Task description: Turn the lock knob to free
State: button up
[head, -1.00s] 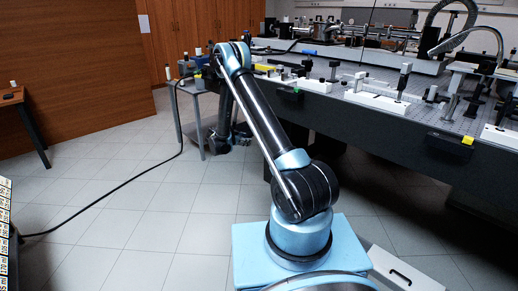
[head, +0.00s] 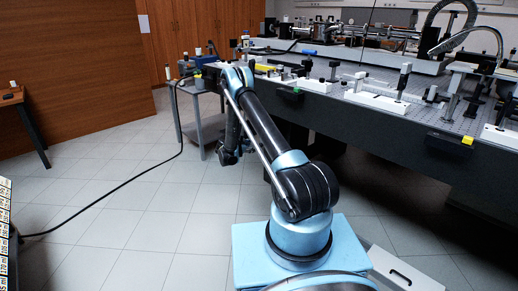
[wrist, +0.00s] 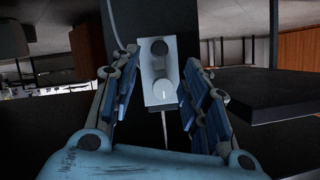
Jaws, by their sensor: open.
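In the wrist view a pale grey box (wrist: 154,72) is fixed to a dark upright surface. It carries a dark round knob (wrist: 159,47) above and a grey round knob (wrist: 164,88) with a white pointer line below. The line looks roughly upright. I cannot tell from any label which one is the lock knob. My gripper (wrist: 161,62) is open, with its blue-padded fingers on either side of the box and nothing held. I see no clear contact with either knob. In the head view my gripper (head: 228,156) hangs low beside a small table; the box cannot be made out there.
A long dark optical bench (head: 370,128) with many mounts and posts runs along the right. A small grey side table (head: 206,128) stands close to my gripper. A black cable (head: 110,205) crosses the tiled floor. The floor at left is mostly clear.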

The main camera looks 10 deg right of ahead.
jog(key=x, duration=0.8)
jog(key=shift+w+d, duration=0.2)
jog(key=shift+f, duration=0.1)
grip_shut()
